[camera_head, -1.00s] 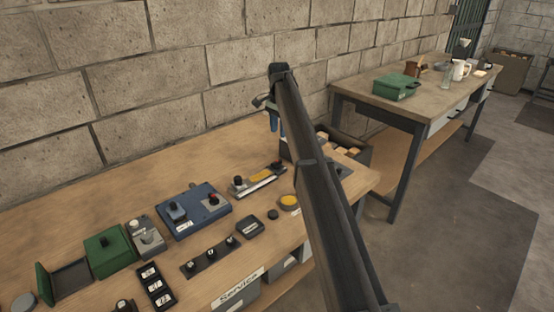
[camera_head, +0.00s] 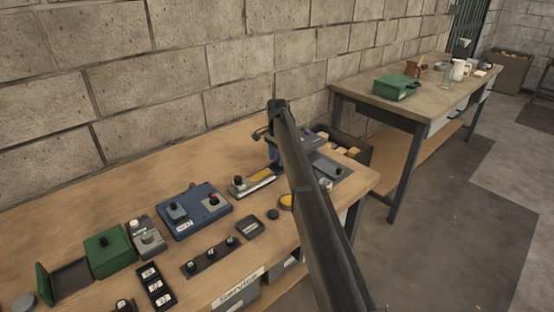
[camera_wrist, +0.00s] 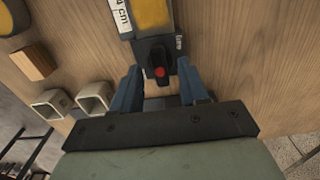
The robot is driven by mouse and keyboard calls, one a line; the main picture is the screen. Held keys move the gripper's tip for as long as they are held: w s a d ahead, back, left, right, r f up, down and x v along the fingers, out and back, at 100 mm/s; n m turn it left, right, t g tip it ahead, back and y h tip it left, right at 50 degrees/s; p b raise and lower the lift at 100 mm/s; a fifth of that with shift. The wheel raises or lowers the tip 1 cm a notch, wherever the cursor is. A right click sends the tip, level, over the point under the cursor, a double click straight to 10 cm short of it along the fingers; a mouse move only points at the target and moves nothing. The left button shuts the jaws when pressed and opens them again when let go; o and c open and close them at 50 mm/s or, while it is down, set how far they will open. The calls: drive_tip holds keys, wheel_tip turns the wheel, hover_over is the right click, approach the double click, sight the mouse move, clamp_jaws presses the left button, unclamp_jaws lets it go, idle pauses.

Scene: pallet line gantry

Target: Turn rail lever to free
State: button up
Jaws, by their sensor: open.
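The rail unit (camera_head: 254,185) lies on the wooden bench in the head view, with a yellow plate and a black knob at its left end. My arm hides its right end. In the wrist view, the yellow plate (camera_wrist: 152,14) is at the top, and below it a black lever with a red tip (camera_wrist: 159,72) stands on a dark base. My gripper (camera_wrist: 160,68) is open, with one blue finger on each side of the lever. I cannot tell whether either finger touches it.
A blue box (camera_head: 194,212) with knobs, a row of black knobs (camera_head: 210,256) and a green box (camera_head: 106,252) stand left along the bench. Two pale square tubes (camera_wrist: 93,97) and a wooden block (camera_wrist: 33,62) lie left in the wrist view. A block wall is behind.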

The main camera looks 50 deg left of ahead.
drive_tip(key=shift+f, duration=0.4)
drive_tip(key=shift+c, duration=0.4)
clamp_jaws()
